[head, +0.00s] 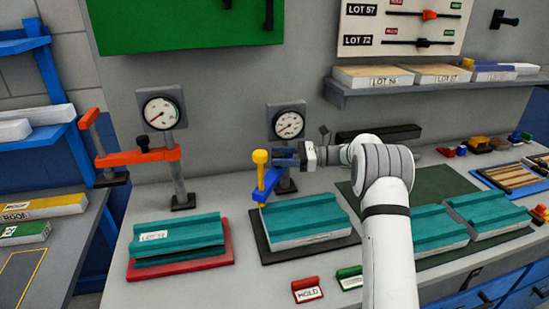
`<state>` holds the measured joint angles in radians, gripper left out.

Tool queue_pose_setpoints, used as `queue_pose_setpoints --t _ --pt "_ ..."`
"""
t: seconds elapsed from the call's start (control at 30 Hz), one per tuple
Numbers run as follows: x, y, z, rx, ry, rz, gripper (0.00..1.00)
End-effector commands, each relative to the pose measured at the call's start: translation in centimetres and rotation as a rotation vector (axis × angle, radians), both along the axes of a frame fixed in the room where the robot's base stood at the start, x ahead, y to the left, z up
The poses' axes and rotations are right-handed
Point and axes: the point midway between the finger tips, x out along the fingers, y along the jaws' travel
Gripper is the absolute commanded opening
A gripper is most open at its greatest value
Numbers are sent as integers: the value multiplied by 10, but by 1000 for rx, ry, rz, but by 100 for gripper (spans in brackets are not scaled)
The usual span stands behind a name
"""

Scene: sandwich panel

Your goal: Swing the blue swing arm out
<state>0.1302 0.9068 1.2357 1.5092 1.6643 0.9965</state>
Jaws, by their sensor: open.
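The blue swing arm (267,184) is at the second station, in front of the right gauge (289,124). It points toward me, above the back left corner of a teal panel (303,217). A yellow post with a round knob (260,157) stands up from its near end. My gripper (276,155) comes in from the right, open, with its fingers close beside the yellow post. I cannot tell whether they touch it or reach around it. My gripper and wrist hide part of the gauge stand and the arm's far end.
An orange swing arm (135,157) stands at the left station, behind a teal panel on a red base (181,265). Red HOLD (307,290) and green (349,277) tags lie at the front. A shelf (437,86) and green board (185,22) are above.

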Motion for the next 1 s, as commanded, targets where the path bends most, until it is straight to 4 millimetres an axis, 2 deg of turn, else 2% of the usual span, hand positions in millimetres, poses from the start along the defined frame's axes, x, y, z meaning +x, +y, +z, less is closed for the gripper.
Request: queue_pose_setpoints --t 0.23,0.43,0.73,0.87,1.0 --pt "-2 -44 -2 0 2 -2 54" --pt "-3 -63 -1 1 1 0 54" --pt "-3 -65 -1 1 2 1 53" --pt "-8 -62 2 -21 -9 6 42" --pt "-28 -49 14 -125 -65 28 31"
